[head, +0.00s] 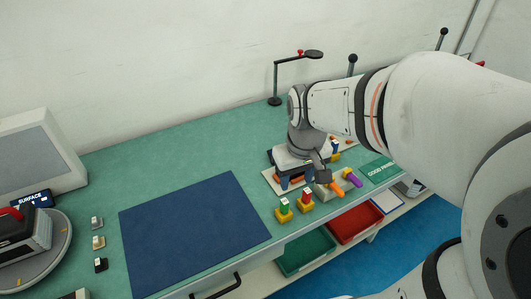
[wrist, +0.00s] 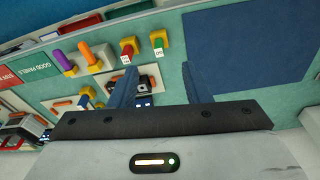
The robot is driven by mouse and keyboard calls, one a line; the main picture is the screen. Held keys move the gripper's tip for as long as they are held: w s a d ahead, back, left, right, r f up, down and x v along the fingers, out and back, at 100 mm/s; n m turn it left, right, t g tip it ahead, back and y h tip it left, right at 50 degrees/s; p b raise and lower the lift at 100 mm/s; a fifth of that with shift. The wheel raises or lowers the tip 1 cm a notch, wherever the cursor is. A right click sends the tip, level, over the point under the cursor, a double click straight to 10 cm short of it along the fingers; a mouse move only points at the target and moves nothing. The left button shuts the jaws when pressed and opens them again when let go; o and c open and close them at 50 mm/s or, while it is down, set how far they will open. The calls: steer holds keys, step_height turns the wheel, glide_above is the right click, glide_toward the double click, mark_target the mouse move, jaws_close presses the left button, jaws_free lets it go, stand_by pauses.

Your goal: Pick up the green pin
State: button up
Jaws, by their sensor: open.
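The green pin (head: 284,205) stands upright in a yellow block near the front edge of the bench in the head view. It also shows in the wrist view (wrist: 158,51), just beyond the gap between my fingertips. My gripper (wrist: 160,70) is open and empty, with its two blue fingers spread apart. In the head view it hangs over a pale board behind the pins, apart from the green pin. A red pin (head: 306,196) in its own yellow block stands close to the right of the green pin.
An orange pin (head: 337,189) and a purple pin (head: 352,180) lie to the right. A dark blue mat (head: 190,232) covers the bench to the left. Green (head: 305,254) and red (head: 354,223) bins sit below the front edge. A lamp (head: 275,85) stands behind.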

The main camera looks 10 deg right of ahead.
steer(key=n+g+b, duration=0.2)
steer(key=b, duration=0.2)
glide_above(285, 201)
steer(key=f, duration=1.1)
steer(key=shift+s+d+f, duration=0.15)
steer(key=shift+s+f, duration=0.05)
steer(key=shift+s, duration=0.2)
steer(key=f, duration=0.7)
steer(key=shift+w+f, duration=0.35)
steer(key=shift+w, duration=0.05)
jaws_close()
